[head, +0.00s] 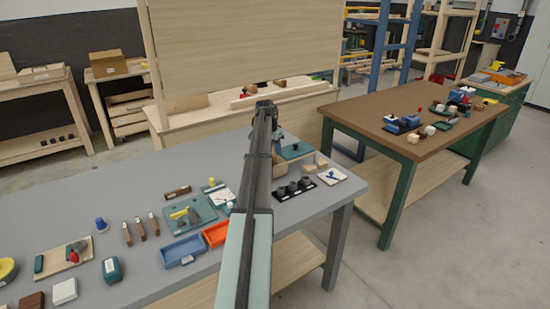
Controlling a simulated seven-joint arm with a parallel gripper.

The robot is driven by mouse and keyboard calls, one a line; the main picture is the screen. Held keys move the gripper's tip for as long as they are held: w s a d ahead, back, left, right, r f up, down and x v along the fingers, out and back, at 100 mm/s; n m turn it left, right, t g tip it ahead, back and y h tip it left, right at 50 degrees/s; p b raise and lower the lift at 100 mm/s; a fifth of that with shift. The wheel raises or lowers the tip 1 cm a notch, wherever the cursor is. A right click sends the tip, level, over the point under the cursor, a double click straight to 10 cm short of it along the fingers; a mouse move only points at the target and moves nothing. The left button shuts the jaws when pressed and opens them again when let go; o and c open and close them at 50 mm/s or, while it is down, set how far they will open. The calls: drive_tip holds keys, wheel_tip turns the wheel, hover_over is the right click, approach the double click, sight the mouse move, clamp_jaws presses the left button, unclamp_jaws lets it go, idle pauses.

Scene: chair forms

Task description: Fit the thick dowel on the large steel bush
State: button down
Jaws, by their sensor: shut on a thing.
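My arm reaches from the bottom middle over the grey table. My gripper (266,106) is at its far end, small and dark, above the table's back right part. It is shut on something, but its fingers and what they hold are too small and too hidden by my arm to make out. Beside and below it is a teal board (297,152) with a small dark piece on it, partly covered by my arm. I cannot tell the thick dowel or the large steel bush apart from the small parts there.
On the grey table (150,170) a black rack (292,190) holds several dark round pieces. Wooden blocks (308,170) and a white board (331,176) lie near the right edge. Blue (184,250) and orange (216,233) trays lie left of my arm. A brown table (385,110) stands right.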

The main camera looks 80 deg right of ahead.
drive_tip(key=shift+r, duration=0.65)
drive_tip(key=shift+s+r, duration=0.25)
drive_tip(key=shift+r, duration=0.05)
drive_tip(key=s+a, duration=0.7)
drive_tip(key=s, duration=0.7)
drive_tip(key=shift+a+f, duration=0.2)
drive_tip(key=shift+f, duration=0.1)
drive_tip(key=shift+f, duration=2.5)
drive_tip(key=shift+f, duration=0.75)
idle(2.1)
